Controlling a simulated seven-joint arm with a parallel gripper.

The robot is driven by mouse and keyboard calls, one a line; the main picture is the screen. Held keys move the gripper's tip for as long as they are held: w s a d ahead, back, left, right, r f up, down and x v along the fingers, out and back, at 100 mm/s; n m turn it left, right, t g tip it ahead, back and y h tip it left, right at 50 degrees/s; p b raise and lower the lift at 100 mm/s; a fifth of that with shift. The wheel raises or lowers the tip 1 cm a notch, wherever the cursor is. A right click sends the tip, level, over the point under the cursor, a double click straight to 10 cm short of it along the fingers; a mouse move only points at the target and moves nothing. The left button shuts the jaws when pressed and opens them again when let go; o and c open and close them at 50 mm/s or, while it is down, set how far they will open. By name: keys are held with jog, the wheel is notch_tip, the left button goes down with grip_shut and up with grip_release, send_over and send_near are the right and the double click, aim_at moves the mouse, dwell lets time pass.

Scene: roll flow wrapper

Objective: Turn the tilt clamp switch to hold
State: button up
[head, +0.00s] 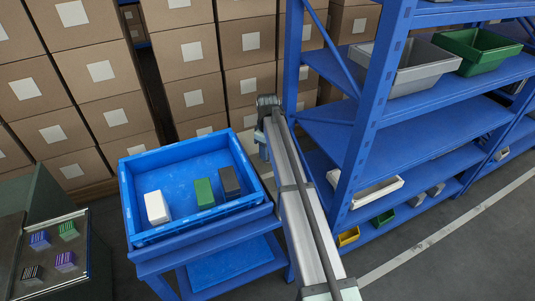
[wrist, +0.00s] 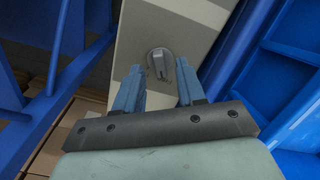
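A round grey switch knob (wrist: 156,57) with a raised grip bar sits on a beige panel (wrist: 195,22) in the wrist view. The bar runs roughly up and down in the picture. I can make out no hold label or other marking beside it. My gripper (wrist: 159,68) is open, with its two blue fingers apart and nothing between their lower parts. In the picture the fingertips lie to the left and right of the knob. I cannot tell how far above the panel they are, and I see no clear contact. The switch cannot be made out in the head view.
Blue frames flank the panel in the wrist view. In the head view a blue tray (head: 180,176) holds white, green and dark blocks. A blue shelf rack (head: 362,120) with bins stands right, stacked cartons (head: 190,50) behind. Open floor (head: 480,245) lies at lower right.

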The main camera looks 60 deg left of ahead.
jog(key=shift+f, duration=0.8)
grip_shut()
